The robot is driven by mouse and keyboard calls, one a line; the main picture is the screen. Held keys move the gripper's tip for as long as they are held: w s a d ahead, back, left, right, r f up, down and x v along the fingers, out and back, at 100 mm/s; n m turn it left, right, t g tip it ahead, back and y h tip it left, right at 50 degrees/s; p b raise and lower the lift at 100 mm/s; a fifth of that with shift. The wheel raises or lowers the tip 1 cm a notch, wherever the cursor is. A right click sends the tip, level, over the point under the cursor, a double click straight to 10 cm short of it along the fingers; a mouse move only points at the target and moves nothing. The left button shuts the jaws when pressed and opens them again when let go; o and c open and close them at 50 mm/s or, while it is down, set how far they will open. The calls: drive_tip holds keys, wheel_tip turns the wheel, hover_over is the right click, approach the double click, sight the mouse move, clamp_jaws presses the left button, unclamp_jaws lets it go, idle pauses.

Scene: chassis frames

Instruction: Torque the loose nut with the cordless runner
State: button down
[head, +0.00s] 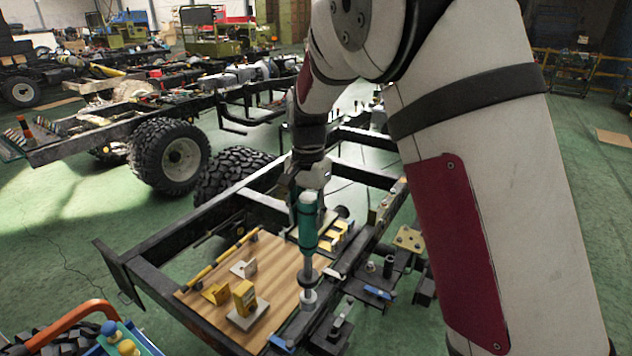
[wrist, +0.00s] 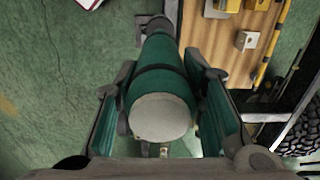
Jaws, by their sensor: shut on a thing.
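My gripper (head: 306,182) is shut on the teal cordless runner (head: 307,222), which stands nearly upright with its nose pointing down. In the wrist view the runner (wrist: 158,78) lies between the two fingers of my gripper (wrist: 165,128), its pale round end facing the camera. The runner's lower end meets a pale round piece (head: 308,299) at the right edge of the wooden board, beside the dark chassis rail. The loose nut cannot be made out. Whether the runner's tip sits on a nut is hidden.
The wooden board (head: 272,256) carries yellow blocks (head: 244,296) and a pale bracket (head: 243,268). Dark clamps and blue-marked parts (head: 378,292) crowd the rail's right side. A blue crate (head: 138,335) stands at the lower left. Green floor (head: 60,250) is open at the left.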

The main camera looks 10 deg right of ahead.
drive_tip(key=s+a+f+n+p, duration=0.1)
drive_tip(key=s+a+f+p, duration=0.15)
drive_tip(key=s, duration=0.45)
drive_tip(key=s+a+f+n+p, duration=0.1)
drive_tip(key=s+f+p, duration=0.15)
drive_tip(key=s, duration=0.55)
wheel_tip(320, 180, down, 8)
drive_tip(key=b, duration=0.4)
idle(1.1)
drive_tip(key=shift+f, duration=1.7)
idle(2.9)
